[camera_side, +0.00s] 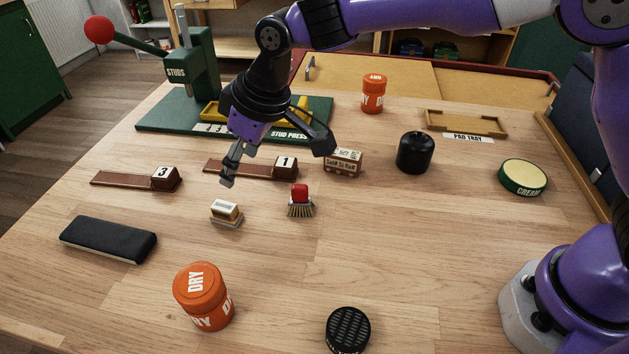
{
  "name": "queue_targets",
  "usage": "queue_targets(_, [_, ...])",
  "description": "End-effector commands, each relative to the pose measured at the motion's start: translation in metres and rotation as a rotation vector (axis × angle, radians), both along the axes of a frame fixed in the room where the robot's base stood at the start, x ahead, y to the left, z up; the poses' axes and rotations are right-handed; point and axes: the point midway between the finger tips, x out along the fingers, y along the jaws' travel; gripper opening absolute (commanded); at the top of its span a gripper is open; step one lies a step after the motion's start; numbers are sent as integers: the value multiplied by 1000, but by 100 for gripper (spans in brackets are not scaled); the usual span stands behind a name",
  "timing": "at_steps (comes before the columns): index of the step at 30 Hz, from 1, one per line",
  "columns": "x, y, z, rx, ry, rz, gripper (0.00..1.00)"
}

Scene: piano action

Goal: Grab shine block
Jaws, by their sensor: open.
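I cannot tell for sure which block is the shine block. A small tan block with a pale label on top (226,211) sits on the table near the middle left. A long black block with a pale underside (108,238) lies at the left. A small brown block with lettering on its side (344,163) stands right of centre. My gripper (276,158) is open and empty, with its fingers spread wide. It hangs above the table near the strip marked 1, behind the small tan block in the picture, and appears apart from all three blocks.
A red-handled brush (300,201) stands close to the small tan block. Strips marked 1 (252,168) and 3 (138,178) lie nearby. The green stud press (192,72) stands behind. An orange jar (202,296) and black round tin (348,330) are in front.

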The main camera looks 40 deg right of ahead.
Motion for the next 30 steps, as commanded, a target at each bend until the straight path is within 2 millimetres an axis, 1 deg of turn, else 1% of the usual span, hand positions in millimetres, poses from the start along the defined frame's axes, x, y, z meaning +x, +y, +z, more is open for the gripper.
queue_targets(1, [1, 6, -6, -2, 3, 10, 71])
queue_targets(3, [3, 10, -15, -3, 5, 17, 71])
queue_targets(9, [13, 18, -45, -3, 5, 17, 71])
queue_targets(14, [17, 22, -57, -2, 2, 16, 71])
queue_targets(22, [25, 35, -95, -3, 4, 15, 71])
queue_targets(25, [28, 37, -102, -2, 3, 15, 71])
queue_targets(30, [28, 38, -103, -2, 3, 15, 71])
